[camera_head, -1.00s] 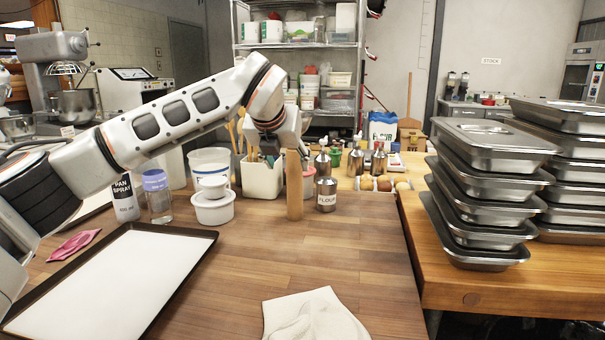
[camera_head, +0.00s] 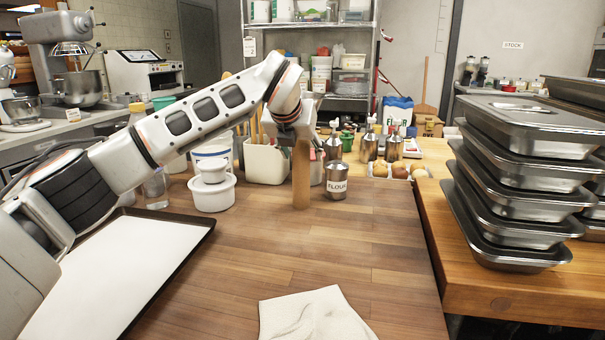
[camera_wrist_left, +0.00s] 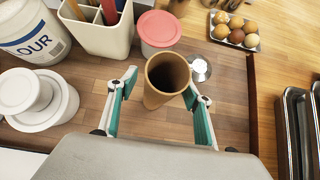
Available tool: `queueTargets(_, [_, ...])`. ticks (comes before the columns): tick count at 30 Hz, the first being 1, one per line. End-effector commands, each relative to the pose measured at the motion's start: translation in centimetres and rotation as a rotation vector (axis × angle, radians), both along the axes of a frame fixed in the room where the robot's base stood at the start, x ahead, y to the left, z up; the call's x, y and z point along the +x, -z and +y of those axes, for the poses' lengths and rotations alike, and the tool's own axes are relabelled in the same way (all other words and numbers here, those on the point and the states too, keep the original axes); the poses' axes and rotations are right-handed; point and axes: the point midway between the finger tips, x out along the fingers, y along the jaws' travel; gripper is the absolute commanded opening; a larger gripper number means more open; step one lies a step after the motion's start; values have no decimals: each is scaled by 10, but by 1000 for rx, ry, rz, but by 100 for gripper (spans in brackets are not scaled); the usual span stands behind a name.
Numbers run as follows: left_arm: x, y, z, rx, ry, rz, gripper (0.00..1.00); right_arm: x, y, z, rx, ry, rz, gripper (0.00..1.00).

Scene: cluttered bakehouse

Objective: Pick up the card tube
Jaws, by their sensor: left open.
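The card tube (camera_head: 301,178) is a plain brown cylinder standing upright on the wooden bench. In the left wrist view its open, hollow top (camera_wrist_left: 166,78) faces the camera. My left gripper (camera_head: 297,130) is at the tube's upper part. In the left wrist view the left gripper (camera_wrist_left: 161,90) is open, with one teal-padded finger on each side of the tube. Gaps show beside the tube, so it is not gripped. My right gripper is not in view.
A steel flour shaker (camera_head: 336,182) stands close right of the tube. A white utensil holder (camera_head: 266,162) and a white lidded tub (camera_head: 212,190) stand to the left. A cloth (camera_head: 315,315) lies in front. Stacked steel pans (camera_head: 510,200) stand at right.

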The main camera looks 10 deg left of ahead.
Motion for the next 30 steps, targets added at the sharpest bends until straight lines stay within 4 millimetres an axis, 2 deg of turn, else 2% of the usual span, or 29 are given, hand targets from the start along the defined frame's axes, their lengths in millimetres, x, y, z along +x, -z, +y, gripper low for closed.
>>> queueTargets(6, [0,-5,0,0,1,-6,50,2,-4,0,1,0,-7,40])
queueTargets(7, [0,-5,0,0,1,-6,47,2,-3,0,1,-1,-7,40])
queueTargets(9, [0,-4,0,-1,1,-6,29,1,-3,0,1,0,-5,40])
queueTargets(12, [0,-4,0,-1,1,-5,8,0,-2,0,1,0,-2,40])
queueTargets(23, [0,-3,0,0,0,-3,8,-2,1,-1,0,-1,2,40])
queueTargets(30, [0,-23,-1,0,0,-8,8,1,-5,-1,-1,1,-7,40])
